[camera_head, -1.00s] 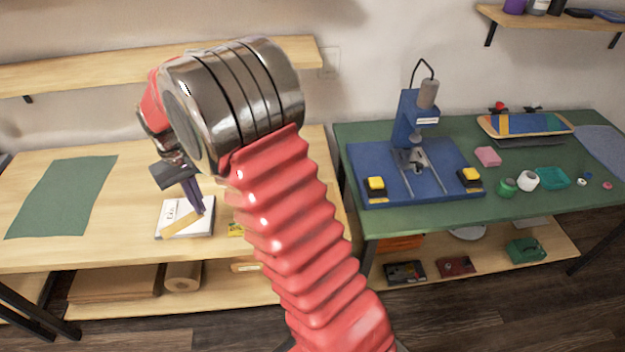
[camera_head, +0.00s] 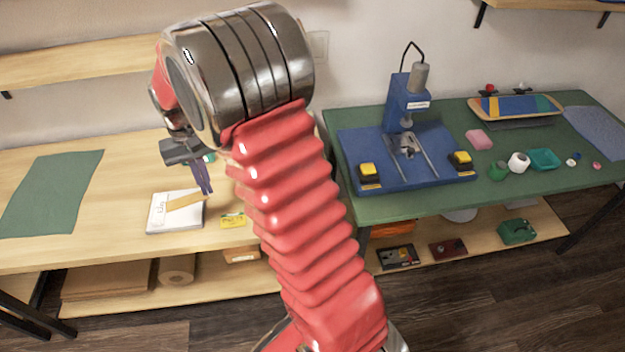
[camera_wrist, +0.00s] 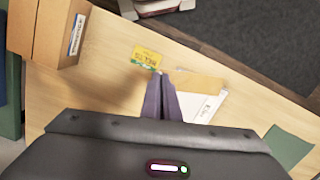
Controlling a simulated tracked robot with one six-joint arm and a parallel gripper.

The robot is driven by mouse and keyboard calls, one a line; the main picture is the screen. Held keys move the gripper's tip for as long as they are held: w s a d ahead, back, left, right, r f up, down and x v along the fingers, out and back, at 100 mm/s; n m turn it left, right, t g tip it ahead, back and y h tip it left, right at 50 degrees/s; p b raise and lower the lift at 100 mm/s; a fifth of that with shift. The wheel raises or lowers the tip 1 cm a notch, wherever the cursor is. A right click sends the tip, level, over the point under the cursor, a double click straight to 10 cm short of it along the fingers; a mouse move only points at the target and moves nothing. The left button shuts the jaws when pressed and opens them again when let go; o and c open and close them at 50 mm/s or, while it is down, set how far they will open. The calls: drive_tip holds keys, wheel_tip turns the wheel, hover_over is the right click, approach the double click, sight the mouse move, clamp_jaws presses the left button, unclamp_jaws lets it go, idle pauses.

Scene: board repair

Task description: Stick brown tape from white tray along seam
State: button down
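The brown tape (camera_head: 184,202) is a flat tan strip, seen in the head view above the white tray (camera_head: 160,226). In the wrist view the tape (camera_wrist: 200,82) reaches right from my fingertips, over the far edge of the white tray (camera_wrist: 203,108). My gripper (camera_head: 207,191) points down, its purple fingers close together at the tape's right end. The same fingertips (camera_wrist: 162,76) meet the tape's left end in the wrist view. The deck-shaped board (camera_head: 516,107) lies on the green bench at right, with blue, yellow and teal bands. I cannot make out a seam.
A yellow card (camera_head: 232,221) lies right of the tray on the wooden table. A green mat (camera_head: 50,190) lies at left. A blue press (camera_head: 405,170) with yellow blocks, a pink block (camera_head: 479,140) and small rolls occupy the green bench. A shelf (camera_head: 80,65) runs above the wooden table.

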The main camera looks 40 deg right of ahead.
drive_tip(key=s+d+r+m+t, duration=0.1)
drive_tip(key=s+d+m+t, duration=0.1)
drive_tip(key=s+d+m, duration=1.7)
drive_tip(key=shift+s+r+m+y, duration=0.2)
drive_tip(key=shift+r+m+y, duration=0.15)
drive_tip(key=shift+m, duration=0.85)
drive_tip(key=shift+f, duration=0.2)
drive_tip(key=shift+f, duration=3.1)
drive_tip(key=shift+f, duration=0.2)
drive_tip(key=c, duration=2.5)
unclamp_jaws()
drive_tip(key=o, duration=0.6)
drive_tip(key=shift+c, duration=0.2)
drive_tip(key=shift+d, duration=0.1)
